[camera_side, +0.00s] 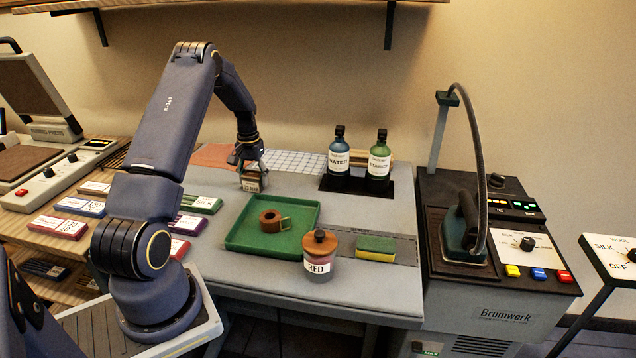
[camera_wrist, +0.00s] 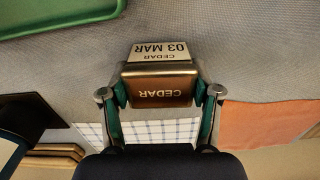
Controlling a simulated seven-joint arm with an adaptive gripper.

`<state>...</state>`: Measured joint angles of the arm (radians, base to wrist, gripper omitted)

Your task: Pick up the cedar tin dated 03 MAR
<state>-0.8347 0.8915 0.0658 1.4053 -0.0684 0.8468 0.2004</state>
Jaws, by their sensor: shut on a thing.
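The cedar tin (camera_wrist: 158,88) has a brown lid marked CEDAR and a pale label reading CEDAR 03 MAR, upside down in the wrist view. It also shows in the side view (camera_side: 254,181), at the back left of the grey table. My gripper (camera_wrist: 160,98) is shut on the tin, with one finger at each side of it. In the side view my gripper (camera_side: 249,160) reaches down onto the tin from above. I cannot tell whether the tin rests on the table or is slightly raised.
A green tray (camera_side: 240,238) holding a brown ring stands in front of the tin. A jar labelled RED (camera_side: 320,258) and a green-yellow sponge (camera_side: 376,248) are nearer the front. Two bottles, one blue (camera_side: 339,158) and one green (camera_side: 379,162), stand on a black stand to the right.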

